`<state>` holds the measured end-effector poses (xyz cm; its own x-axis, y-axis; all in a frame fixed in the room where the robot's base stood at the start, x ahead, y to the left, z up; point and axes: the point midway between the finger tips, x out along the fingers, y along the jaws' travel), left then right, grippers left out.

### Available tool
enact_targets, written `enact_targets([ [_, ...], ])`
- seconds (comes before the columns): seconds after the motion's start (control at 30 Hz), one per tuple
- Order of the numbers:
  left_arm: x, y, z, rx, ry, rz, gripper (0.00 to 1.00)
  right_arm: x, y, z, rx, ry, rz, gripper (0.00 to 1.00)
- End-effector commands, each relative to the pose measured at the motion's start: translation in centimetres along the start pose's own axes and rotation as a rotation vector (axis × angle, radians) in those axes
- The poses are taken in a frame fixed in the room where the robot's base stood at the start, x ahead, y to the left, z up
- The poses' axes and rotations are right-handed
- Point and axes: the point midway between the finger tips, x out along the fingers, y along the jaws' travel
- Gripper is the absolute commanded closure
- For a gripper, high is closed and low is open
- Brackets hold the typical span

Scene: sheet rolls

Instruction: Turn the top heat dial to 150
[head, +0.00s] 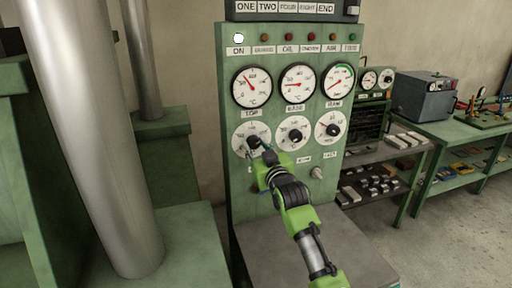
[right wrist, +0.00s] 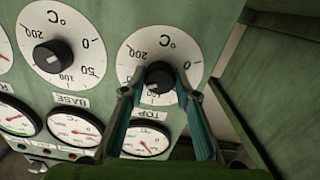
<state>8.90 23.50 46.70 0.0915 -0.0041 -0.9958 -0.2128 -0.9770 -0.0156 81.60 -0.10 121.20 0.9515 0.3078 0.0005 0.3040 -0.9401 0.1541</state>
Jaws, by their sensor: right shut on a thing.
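The green control panel (head: 300,185) has a row of three white dials with black knobs. The top heat dial (head: 238,143) is the leftmost in the head view, under the gauge labelled TOP (head: 251,113). My right gripper (head: 262,150) reaches up to this dial from below. In the right wrist view, which sees the panel upside down, my right gripper (right wrist: 158,88) is shut on the black knob (right wrist: 159,72) of the top heat dial (right wrist: 140,48). The fingers flank the knob and hide part of the scale. I cannot read the knob's setting. My left gripper is out of view.
Beside it are the base dial (head: 293,133) and another dial (head: 330,127). Round gauges, including the top gauge (head: 252,87), sit above. A grey ledge (head: 310,250) juts out below the panel. A thick metal column (head: 95,130) stands at left, a bench (head: 445,135) at right.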

Motion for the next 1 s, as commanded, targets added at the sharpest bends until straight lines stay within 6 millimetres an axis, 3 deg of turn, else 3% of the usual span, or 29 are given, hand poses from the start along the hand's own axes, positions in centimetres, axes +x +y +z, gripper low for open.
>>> enact_targets([
  [0.23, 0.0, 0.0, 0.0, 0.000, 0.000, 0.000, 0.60, 0.0, -0.1, 0.2, 0.000, -0.004, -0.001, 0.93],
  [0.27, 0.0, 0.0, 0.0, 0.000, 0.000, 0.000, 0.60, 0.0, -0.1, 0.2, 0.000, -0.004, -0.001, 0.69],
  [0.3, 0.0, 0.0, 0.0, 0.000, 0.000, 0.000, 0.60, 0.0, -0.1, 0.2, 0.000, -0.004, -0.001, 0.58],
  [0.33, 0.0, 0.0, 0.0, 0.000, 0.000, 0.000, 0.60, 0.0, -0.1, 0.2, 0.000, -0.004, -0.001, 0.55],
  [0.77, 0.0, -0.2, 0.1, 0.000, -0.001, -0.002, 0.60, -0.4, 0.0, 0.2, -0.001, -0.002, 0.000, 0.55],
  [1.0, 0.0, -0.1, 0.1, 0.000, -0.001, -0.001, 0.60, -3.4, 0.0, 0.2, -0.002, -0.001, 0.000, 0.55],
])
